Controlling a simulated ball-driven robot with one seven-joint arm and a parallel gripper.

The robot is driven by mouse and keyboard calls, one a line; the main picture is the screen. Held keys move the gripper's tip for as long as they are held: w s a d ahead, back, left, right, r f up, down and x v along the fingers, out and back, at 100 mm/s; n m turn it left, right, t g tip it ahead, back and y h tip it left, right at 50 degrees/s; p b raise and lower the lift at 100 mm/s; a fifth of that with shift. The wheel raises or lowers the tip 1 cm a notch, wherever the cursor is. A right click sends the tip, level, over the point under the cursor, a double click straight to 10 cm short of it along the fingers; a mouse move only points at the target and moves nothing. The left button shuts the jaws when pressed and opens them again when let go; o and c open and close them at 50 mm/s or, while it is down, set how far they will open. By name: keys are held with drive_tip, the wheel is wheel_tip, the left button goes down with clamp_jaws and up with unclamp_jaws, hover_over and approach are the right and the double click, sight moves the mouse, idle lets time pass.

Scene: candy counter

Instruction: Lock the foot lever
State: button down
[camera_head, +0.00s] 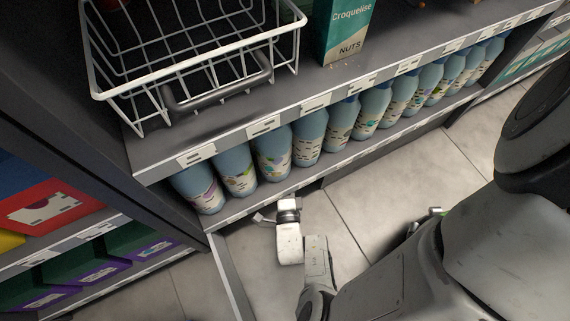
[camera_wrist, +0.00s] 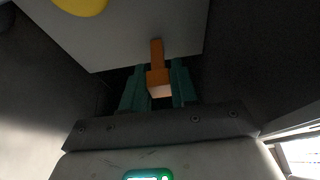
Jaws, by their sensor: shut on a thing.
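In the wrist view, the foot lever (camera_wrist: 157,59) is a short orange bar with a thicker block at its near end, set against a pale grey panel (camera_wrist: 120,35). My gripper (camera_wrist: 159,82) has its two dark green fingers on either side of the orange block and is shut on it. In the head view, my forearm reaches down to the floor by the bottom edge of the shelf. The fingers and the lever cannot be made out there.
A shelf holds a row of blue bottles (camera_head: 274,153), a white wire basket (camera_head: 205,65) and a green nuts box (camera_head: 343,35). Pale floor tiles (camera_head: 385,180) lie open to the right. A yellow rounded thing (camera_wrist: 82,5) shows on the panel.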

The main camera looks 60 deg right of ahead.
drive_tip(key=shift+a+f, duration=0.1)
drive_tip(key=shift+a, duration=0.1)
idle(0.4)
drive_tip(key=c, duration=1.2)
unclamp_jaws()
drive_tip(key=shift+o, duration=1.2)
drive_tip(key=p+v, duration=0.1)
drive_tip(key=v, duration=0.9)
drive_tip(key=shift+a+p, duration=0.3)
drive_tip(key=shift+a, duration=0.1)
drive_tip(key=shift+s, duration=0.15)
